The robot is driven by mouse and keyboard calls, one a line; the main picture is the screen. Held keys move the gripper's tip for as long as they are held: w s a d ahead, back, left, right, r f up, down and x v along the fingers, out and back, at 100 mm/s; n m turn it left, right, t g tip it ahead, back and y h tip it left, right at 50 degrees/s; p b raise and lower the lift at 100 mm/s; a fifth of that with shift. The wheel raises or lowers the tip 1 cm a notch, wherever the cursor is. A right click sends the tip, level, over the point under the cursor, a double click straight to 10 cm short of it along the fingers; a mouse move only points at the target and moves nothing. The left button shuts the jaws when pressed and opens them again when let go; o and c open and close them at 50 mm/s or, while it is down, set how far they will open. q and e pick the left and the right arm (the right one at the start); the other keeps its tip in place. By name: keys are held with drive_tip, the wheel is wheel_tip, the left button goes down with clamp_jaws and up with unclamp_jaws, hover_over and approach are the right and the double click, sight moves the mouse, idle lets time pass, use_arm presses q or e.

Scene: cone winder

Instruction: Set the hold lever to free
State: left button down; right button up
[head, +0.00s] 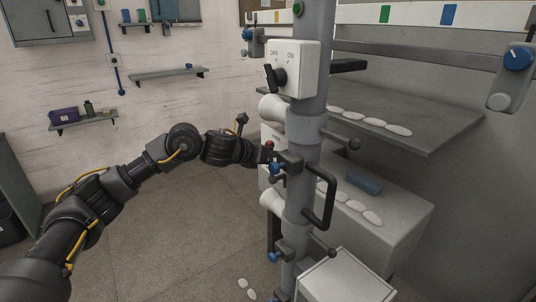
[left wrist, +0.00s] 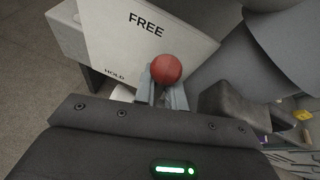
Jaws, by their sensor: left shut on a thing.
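The hold lever ends in a red ball knob (left wrist: 166,69), seen in the left wrist view in front of a white plate (left wrist: 105,40). The plate reads FREE towards the top and HOLD lower left. My left gripper (left wrist: 162,90) is shut on the hold lever, with its fingers around the part just below the knob. In the head view, the left gripper (head: 265,153) is at the left side of the grey post, and the red knob (head: 270,145) shows small there. The lever's shaft is mostly hidden, so I cannot tell its exact setting. My right gripper is not in view.
The grey upright post (head: 301,200) carries a black handle (head: 324,195), blue-knobbed clamps and a white OFF/ON switch box (head: 292,68). Grey shelves (head: 440,140) with several white pieces stand to the right. The floor at left is clear.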

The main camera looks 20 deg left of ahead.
use_arm(q)
drive_tip(key=c, duration=1.5)
unclamp_jaws()
drive_tip(key=shift+d+r, duration=0.2)
drive_tip(key=shift+r, duration=0.1)
drive_tip(key=shift+o, duration=0.2)
drive_tip(key=shift+a+f, duration=0.1)
drive_tip(key=shift+s+a, duration=0.15)
drive_tip(key=b+v, duration=0.2)
drive_tip(key=v, duration=0.8)
drive_tip(key=shift+s, duration=0.15)
